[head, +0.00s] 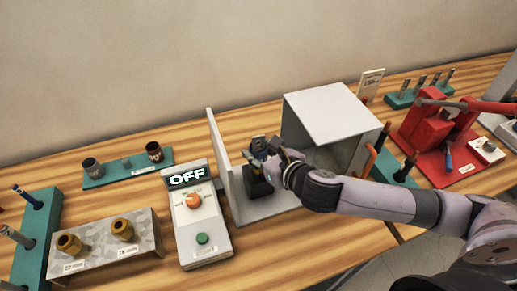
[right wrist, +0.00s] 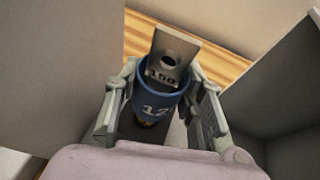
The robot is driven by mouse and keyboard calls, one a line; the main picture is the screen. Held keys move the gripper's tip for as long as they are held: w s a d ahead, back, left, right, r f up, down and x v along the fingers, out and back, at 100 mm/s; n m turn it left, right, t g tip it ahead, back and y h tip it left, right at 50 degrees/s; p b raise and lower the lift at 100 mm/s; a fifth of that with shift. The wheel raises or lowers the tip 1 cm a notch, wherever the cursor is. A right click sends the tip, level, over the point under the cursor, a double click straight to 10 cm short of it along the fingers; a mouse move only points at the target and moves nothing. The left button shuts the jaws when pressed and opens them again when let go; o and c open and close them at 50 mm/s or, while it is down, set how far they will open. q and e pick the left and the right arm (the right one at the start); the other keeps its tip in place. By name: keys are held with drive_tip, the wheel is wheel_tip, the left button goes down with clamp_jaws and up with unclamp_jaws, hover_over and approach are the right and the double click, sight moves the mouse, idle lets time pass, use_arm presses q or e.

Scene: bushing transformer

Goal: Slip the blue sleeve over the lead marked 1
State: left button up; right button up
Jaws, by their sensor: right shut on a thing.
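My right gripper (head: 270,155) is in the head view, between a light upright panel and a grey box. In the right wrist view the two fingers (right wrist: 160,105) are shut on either side of the blue sleeve (right wrist: 152,107), whose printed marking starts with 12. A flat grey metal lug (right wrist: 178,55) with a hole and the mark 150 rises out of the sleeve's opening, so the sleeve sits around it. In the head view a black block (head: 257,186) stands just below the gripper. I cannot read a lead marked 1. My left gripper is not in view.
An open-sided grey box (head: 318,112) stands right beside the gripper. The upright panel (head: 225,165) is close on its left. A control box (head: 203,245) reading OFF stands front left. A red press (head: 440,130) is at the right. Teal racks line the bench.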

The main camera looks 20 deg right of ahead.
drive_tip(key=o, duration=0.9)
drive_tip(key=v, duration=0.7)
drive_tip(key=shift+s+d, duration=0.1)
drive_tip(key=shift+s, duration=0.15)
idle(0.5)
